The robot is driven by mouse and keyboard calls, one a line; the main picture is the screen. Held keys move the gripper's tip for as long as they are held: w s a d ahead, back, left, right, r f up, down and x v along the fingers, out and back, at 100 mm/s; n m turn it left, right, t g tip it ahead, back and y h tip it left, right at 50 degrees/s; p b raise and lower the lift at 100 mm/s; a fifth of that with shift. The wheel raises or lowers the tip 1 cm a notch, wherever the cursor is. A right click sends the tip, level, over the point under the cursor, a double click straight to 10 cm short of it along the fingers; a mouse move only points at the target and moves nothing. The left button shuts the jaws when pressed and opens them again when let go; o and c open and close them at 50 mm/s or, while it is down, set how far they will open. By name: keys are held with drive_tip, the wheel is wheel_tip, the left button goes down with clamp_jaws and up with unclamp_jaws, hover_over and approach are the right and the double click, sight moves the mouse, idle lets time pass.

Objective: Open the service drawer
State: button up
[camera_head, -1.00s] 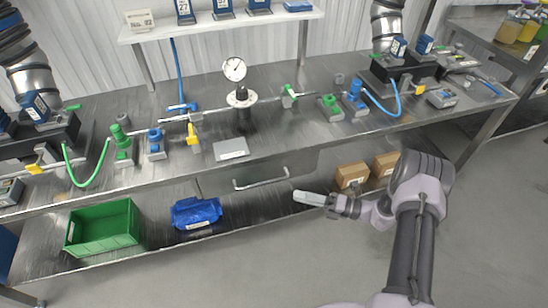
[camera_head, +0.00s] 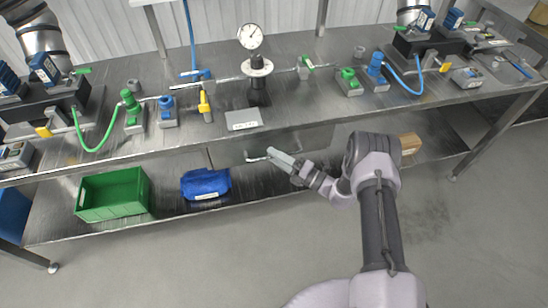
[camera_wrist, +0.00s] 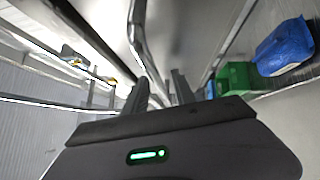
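The service drawer (camera_head: 228,152) is a grey metal front under the middle of the workbench and looks shut. Its bar handle (camera_head: 256,159) shows at its left end in the head view; my gripper covers the rest. In the wrist view the handle (camera_wrist: 139,38) is a long metal bar running down toward the space between my fingers. My gripper (camera_head: 272,154) is at the handle, coming from the right. In the wrist view my gripper (camera_wrist: 160,78) has its two fingers apart, with the bar's near end between them. Contact cannot be made out.
The workbench (camera_head: 300,85) carries valves, hoses and a pressure gauge (camera_head: 250,36) above the drawer. On the lower shelf are a green crate (camera_head: 112,196), a blue bundle (camera_head: 205,183) and a cardboard box (camera_head: 409,142) partly behind my arm. The floor in front is clear.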

drive_tip(key=shift+w+a+r, duration=0.1)
drive_tip(key=shift+w+a, duration=0.05)
drive_tip(key=shift+a, duration=0.05)
drive_tip(key=shift+c, duration=0.4)
clamp_jaws()
idle(1.0)
